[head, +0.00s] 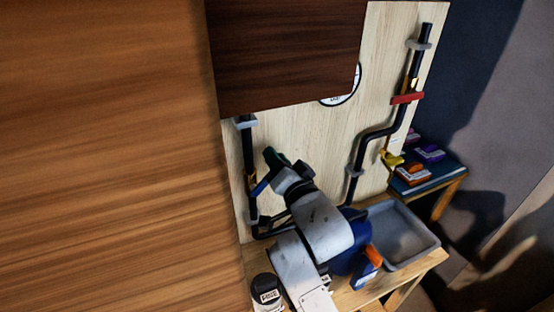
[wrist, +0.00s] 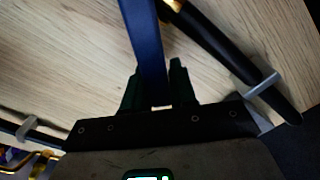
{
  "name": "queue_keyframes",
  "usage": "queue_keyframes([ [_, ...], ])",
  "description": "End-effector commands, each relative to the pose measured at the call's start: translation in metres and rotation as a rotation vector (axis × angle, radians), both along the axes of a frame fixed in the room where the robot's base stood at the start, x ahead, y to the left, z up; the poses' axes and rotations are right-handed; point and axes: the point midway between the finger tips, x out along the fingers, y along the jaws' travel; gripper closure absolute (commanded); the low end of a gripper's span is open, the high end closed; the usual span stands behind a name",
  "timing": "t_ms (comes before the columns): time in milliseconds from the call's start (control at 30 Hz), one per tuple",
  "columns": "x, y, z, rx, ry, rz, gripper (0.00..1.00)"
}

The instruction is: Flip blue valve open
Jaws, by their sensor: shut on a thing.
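The blue valve handle (wrist: 143,40) runs down from the top of the wrist view into my gripper (wrist: 155,88). The dark green fingers stand on either side of the handle and are shut on it. In the head view the blue handle (head: 261,185) shows as a short tilted bar beside the left black pipe (head: 248,150), next to my gripper's end. In the wrist view the pipe (wrist: 215,42) slants at upper right with a brass fitting (wrist: 173,7) at the top edge. The handle's pivot is out of the wrist view.
A dark cabinet (head: 285,55) hangs above the pipe board. A large wooden panel (head: 100,150) fills the left. Right pipework carries a red valve (head: 407,98) and a yellow one (head: 391,158).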

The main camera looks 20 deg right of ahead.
Motion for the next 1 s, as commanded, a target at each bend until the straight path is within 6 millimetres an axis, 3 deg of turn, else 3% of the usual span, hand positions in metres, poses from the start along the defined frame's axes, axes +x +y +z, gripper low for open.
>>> queue_keyframes([
  [100,-0.0001,0.0,-0.0001,0.0,0.0,0.0,1.0],
  [967,-0.0003,0.0083,0.0065,-0.133,0.001,0.0,1.0],
  [1000,-0.0003,0.0083,0.0065,-0.133,0.001,0.0,0.71],
])
